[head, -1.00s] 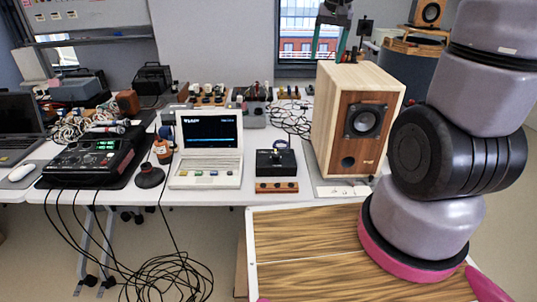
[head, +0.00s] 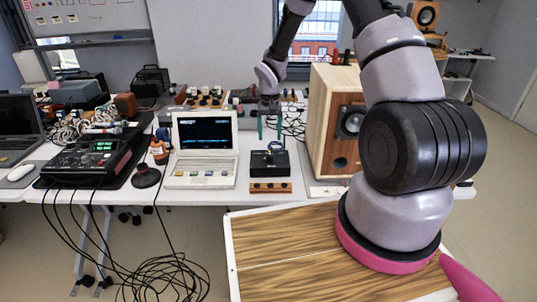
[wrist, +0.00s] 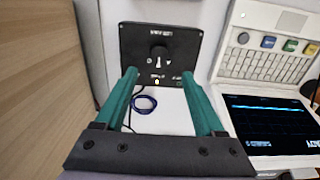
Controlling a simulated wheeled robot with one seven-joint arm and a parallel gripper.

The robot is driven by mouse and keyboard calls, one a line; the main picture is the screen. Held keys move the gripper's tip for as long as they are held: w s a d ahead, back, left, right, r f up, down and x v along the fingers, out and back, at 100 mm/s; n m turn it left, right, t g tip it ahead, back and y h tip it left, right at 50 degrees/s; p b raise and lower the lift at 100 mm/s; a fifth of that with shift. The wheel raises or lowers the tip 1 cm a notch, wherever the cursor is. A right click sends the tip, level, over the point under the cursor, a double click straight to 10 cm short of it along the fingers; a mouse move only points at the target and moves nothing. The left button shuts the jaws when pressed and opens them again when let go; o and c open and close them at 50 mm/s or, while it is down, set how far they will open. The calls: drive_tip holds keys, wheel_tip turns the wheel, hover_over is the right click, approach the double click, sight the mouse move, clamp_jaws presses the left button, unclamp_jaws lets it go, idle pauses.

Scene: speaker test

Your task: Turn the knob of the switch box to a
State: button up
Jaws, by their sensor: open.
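The switch box (head: 268,164) is a small black box on the white table, between the laptop and the wooden speaker. In the wrist view the switch box (wrist: 183,42) shows its black face with a dark round knob (wrist: 160,54) and small white markings, too blurred to read. I cannot tell which position the knob points to. My gripper (head: 269,136) has two green fingers pointing down above the box. In the wrist view my gripper (wrist: 159,75) is open and empty, its fingertips apart on either side below the knob in the picture, not touching it.
The laptop (head: 203,135) stands close left of the box. The large wooden speaker (head: 322,120) stands close right. A wooden strip with knobs (head: 270,187) lies in front. A black mixer-like device (head: 85,158) is farther left.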

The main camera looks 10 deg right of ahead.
sight(270, 155)
wheel_tip(270, 155, down, 9)
idle(0.3)
clamp_jaws()
